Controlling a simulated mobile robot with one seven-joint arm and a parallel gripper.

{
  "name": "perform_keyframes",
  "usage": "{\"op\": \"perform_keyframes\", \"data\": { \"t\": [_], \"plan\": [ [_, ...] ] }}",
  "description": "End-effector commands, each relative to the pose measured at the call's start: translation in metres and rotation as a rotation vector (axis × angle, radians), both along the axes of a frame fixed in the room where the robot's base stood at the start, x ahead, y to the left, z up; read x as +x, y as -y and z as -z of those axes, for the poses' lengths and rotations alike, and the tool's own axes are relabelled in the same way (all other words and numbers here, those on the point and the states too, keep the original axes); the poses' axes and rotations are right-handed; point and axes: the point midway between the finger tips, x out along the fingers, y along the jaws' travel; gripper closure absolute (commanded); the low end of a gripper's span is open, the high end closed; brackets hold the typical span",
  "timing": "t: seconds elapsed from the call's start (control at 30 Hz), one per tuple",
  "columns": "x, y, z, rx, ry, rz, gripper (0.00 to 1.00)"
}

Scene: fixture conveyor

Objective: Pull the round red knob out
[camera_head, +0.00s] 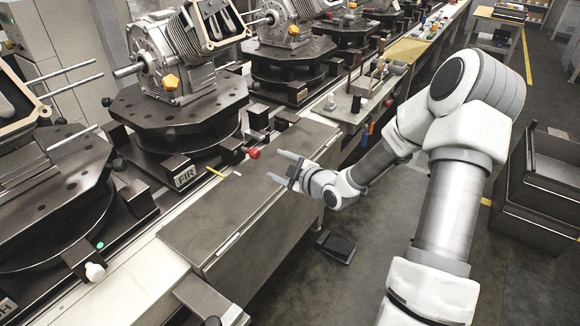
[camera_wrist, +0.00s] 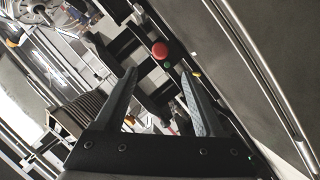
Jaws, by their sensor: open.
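The round red knob (camera_head: 253,153) sticks out from the front side of the conveyor, beside the fixture marked FIR. In the wrist view the red knob (camera_wrist: 160,50) is beyond my fingertips, a little above the space between them. My gripper (camera_head: 283,164) is open and empty. It is to the right of the knob in the head view and apart from it. In the wrist view my gripper (camera_wrist: 158,76) has its two dark fingers spread wide, with nothing between them touching either one.
A grey flat cover (camera_head: 215,215) lies in front of the fixture, below the knob. The octagonal fixture plate (camera_head: 180,112) carries a metal engine housing (camera_head: 170,65). A yellow strip (camera_head: 215,172) lies near the knob. Open floor and dark bins (camera_head: 540,185) are at the right.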

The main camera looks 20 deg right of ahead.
Motion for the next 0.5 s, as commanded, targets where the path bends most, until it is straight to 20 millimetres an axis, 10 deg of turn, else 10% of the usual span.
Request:
{"op": "perform_keyframes", "data": {
  "t": [0.5],
  "plan": [
    [-0.044, 0.017, -0.013, 0.001, 0.001, 0.000, 0.29]
  ]
}}
